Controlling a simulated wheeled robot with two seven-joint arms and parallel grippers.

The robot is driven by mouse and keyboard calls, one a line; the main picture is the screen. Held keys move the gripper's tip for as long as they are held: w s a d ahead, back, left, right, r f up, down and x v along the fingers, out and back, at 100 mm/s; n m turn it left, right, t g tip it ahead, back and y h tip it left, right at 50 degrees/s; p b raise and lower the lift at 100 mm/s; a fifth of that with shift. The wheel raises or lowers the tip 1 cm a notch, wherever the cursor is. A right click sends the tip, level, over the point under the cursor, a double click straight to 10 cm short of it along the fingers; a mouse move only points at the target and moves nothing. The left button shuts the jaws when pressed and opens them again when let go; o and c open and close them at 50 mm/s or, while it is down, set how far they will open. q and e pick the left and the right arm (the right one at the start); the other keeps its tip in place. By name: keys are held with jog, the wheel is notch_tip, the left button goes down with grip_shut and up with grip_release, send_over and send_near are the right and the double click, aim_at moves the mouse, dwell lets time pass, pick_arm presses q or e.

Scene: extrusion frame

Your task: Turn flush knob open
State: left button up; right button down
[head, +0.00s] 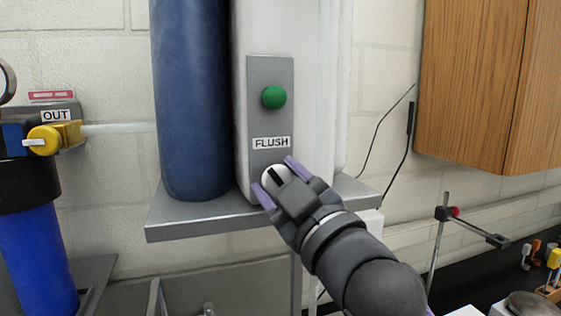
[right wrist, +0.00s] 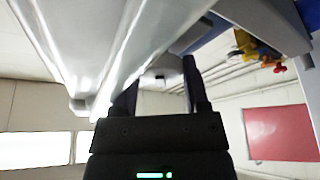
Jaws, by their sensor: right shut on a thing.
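The flush knob (head: 272,176) is a white round knob with a black bar on it, low on a grey panel (head: 284,123) below the "FLUSH" label (head: 271,142). A green button or light (head: 273,97) sits above the label. My right gripper (head: 277,180) is at the knob, with its purple-edged fingers on either side of it, shut on it. The gripper covers the knob's lower right part. In the right wrist view the two dark fingers (right wrist: 160,85) point away from the camera, and the knob is hard to make out between them. My left gripper is not in view.
A tall blue cylinder (head: 190,95) stands left of the panel on a grey shelf (head: 200,222). A yellow valve (head: 45,139) with an "OUT" label is at far left. A wooden cabinet (head: 475,85) hangs at upper right. A clamp stand (head: 438,235) stands at right.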

jog(key=n+g+p, duration=0.1)
jog(key=n+p, duration=0.2)
jog(key=n+g+p, duration=0.1)
jog(key=n+p, duration=0.2)
jog(key=n+g+p, duration=0.2)
jog(key=n+p, duration=0.2)
jog(key=shift+r+y, duration=0.25)
jog(key=shift+y, duration=0.15)
jog(key=shift+f+n+g+p, duration=0.25)
jog(key=shift+n+g+p, duration=0.25)
jog(key=shift+n+p, duration=0.8)
jog(key=shift+c, duration=0.5)
grip_release()
